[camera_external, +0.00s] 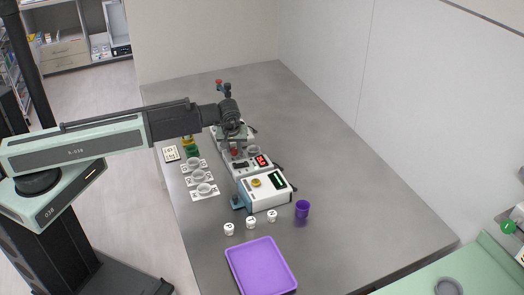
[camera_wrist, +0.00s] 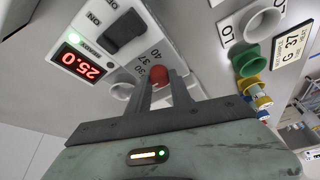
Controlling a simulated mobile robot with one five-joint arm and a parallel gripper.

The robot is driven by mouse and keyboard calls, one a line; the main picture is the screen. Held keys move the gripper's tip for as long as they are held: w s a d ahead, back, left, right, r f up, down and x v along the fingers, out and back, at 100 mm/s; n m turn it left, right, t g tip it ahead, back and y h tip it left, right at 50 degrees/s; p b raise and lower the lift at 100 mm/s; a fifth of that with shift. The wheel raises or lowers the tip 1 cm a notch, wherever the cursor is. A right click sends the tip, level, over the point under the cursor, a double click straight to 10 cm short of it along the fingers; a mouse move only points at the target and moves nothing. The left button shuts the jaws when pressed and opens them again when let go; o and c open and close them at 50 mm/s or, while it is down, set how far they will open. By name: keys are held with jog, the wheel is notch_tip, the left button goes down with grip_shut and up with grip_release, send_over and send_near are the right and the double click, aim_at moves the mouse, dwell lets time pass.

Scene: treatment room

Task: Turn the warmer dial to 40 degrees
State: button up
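The warmer (camera_external: 238,168) is a pale box in the middle of the bench, with a lit red display (camera_external: 262,161). In the wrist view the display (camera_wrist: 83,64) reads 25.0, tilted and upside down. A red dial (camera_wrist: 158,74) is on its panel, by the marks 37 and 40 and another mark partly hidden. My gripper (camera_wrist: 152,82) has its two fingertips at the dial, with a narrow gap between the fingers. The right finger partly covers the dial, and I cannot tell whether the fingers clamp it. A dark ON/OFF rocker switch (camera_wrist: 121,29) sits beside the display.
A second white device (camera_external: 265,193) with a yellow knob adjoins the warmer. White cups on cards (camera_external: 204,190) stand to the left. A purple tray (camera_external: 260,268), small white pots (camera_external: 250,222) and a purple cup (camera_external: 302,209) stand in front. The bench's right side is clear.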

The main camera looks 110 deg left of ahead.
grip_shut()
jog(key=shift+m, duration=0.3)
jog(key=m, duration=0.1)
jog(key=m+t, duration=0.1)
jog(key=m, duration=0.1)
jog(key=shift+s+d+t, duration=0.1)
jog(key=shift+s+t, duration=0.05)
jog(key=shift+t, duration=0.15)
jog(key=m+t, duration=0.1)
jog(key=m, duration=0.3)
jog(key=shift+s, duration=0.1)
jog(key=m+t, duration=0.2)
jog(key=m, duration=0.2)
jog(key=shift+h, duration=0.3)
jog(key=m, duration=0.2)
jog(key=m+t+h, duration=0.1)
jog(key=m, duration=0.1)
jog(key=m+h, duration=0.1)
jog(key=m, duration=0.1)
jog(key=shift+s+a+m, duration=0.1)
jog(key=shift+a+m, duration=0.25)
jog(key=shift+m, duration=0.05)
jog(key=m+h, duration=0.1)
jog(key=m, duration=0.1)
jog(key=m+h, duration=0.1)
jog(key=m, duration=0.2)
jog(key=shift+a+t, duration=0.1)
jog(key=shift+t, duration=0.2)
jog(key=shift+m, duration=0.4)
